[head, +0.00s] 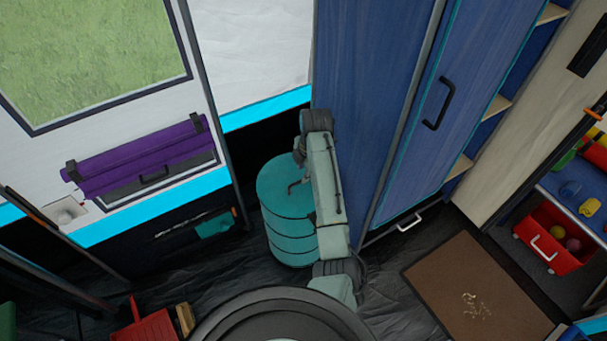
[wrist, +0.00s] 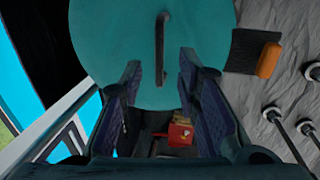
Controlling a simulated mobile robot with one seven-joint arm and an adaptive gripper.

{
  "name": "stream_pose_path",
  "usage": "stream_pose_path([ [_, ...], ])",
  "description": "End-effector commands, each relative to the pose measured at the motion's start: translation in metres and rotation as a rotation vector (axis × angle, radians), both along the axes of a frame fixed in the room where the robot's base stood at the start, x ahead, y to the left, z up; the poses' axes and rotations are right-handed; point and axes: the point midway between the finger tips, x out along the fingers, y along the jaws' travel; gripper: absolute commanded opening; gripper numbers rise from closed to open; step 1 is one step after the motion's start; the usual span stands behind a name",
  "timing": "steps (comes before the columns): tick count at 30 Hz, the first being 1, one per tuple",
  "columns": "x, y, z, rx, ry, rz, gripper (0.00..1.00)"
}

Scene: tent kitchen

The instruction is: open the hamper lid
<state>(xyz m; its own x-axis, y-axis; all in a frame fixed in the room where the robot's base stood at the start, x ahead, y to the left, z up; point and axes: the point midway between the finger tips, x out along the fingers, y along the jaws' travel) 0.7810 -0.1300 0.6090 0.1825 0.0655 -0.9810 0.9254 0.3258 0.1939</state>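The hamper (head: 290,228) is a teal ribbed drum standing on the floor in front of the blue wardrobe. Its round lid (head: 278,178) is on top and looks shut. A dark bar handle (head: 297,186) sits on the lid. In the wrist view the lid (wrist: 105,35) fills the upper middle, with the handle (wrist: 160,35) upright in the picture. My gripper (wrist: 160,70) is open. Its fingertips lie to either side of the handle's lower end in that view, with gaps on both sides. In the head view my gripper (head: 299,152) is over the lid's far right part, partly hidden by my arm.
The blue wardrobe (head: 370,100) stands close on the right of the hamper. The tent wall with a rolled purple blind (head: 140,155) is behind and left. A brown mat (head: 480,285) lies on the right floor. A red dustpan (head: 145,325) is at the front left.

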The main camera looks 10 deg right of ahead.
Motion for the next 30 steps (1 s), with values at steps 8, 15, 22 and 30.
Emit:
stream_pose_path([
  [8, 0.007, 0.003, -0.039, 0.0, 0.001, -0.002, 0.3],
  [15, 0.009, 0.003, -0.048, 0.0, -0.001, -0.001, 0.3],
  [22, 0.009, 0.003, -0.047, 0.0, -0.001, -0.001, 0.25],
  [30, 0.009, 0.003, -0.047, 0.0, -0.001, -0.001, 0.07],
])
